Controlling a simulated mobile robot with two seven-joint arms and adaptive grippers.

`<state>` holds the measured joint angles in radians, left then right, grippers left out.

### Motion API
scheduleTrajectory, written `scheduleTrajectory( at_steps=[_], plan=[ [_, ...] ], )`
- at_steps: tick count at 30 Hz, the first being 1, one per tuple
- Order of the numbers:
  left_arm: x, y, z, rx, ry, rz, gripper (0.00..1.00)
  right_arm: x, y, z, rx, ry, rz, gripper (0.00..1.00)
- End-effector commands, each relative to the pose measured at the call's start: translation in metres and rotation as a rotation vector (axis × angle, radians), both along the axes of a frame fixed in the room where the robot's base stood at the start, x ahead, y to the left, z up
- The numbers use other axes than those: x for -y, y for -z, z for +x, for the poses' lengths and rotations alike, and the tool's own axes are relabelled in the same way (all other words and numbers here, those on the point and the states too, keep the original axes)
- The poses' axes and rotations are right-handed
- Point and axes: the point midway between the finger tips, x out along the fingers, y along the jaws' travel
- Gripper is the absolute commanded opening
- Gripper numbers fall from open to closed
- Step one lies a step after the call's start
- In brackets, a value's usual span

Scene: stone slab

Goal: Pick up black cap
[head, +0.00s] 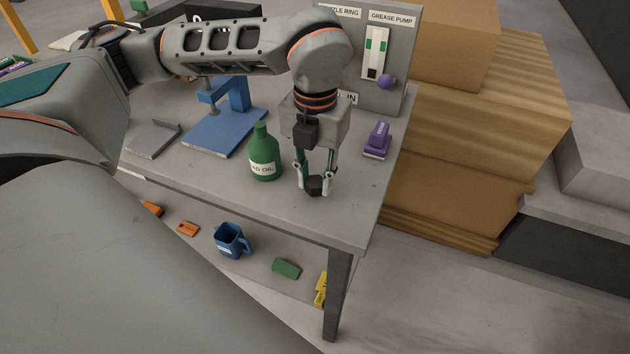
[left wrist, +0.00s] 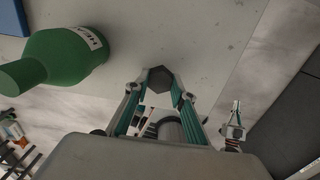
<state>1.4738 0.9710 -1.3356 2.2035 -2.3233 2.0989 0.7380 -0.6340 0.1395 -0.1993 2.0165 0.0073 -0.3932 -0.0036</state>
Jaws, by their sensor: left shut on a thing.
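The black cap (head: 316,187) is a small dark faceted piece near the front right corner of the grey stone-topped table (head: 345,215). My left gripper (head: 315,184) points down from above and is shut on the cap. In the left wrist view the cap (left wrist: 160,78) sits between the two fingertips (left wrist: 158,84). I cannot tell whether the cap still touches the tabletop. My right gripper does not show in the head view.
A green oil bottle (head: 264,155) stands just left of the gripper. A purple tool (head: 377,141) lies to the right. A blue press (head: 228,112) and a grey plate (head: 153,139) are at the left. A sign panel (head: 393,50) stands behind. A blue mug (head: 229,240) is on the lower shelf.

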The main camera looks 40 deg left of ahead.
Motion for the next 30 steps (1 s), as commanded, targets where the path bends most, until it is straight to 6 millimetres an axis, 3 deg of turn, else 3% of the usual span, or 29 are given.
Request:
scheduleTrajectory(
  at_steps=[18, 24, 30],
  plan=[
    [0.0, -0.152, 0.001, 0.006, 0.0, -0.001, 0.16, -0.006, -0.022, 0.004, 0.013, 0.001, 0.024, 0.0],
    [0.0, -0.177, 0.0, 0.003, 0.0, -0.001, 0.16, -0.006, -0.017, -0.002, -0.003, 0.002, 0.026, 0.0],
    [0.0, -0.185, 0.0, 0.0, 0.001, 0.0, 0.16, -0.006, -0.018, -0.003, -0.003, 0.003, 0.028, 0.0]
  ],
)
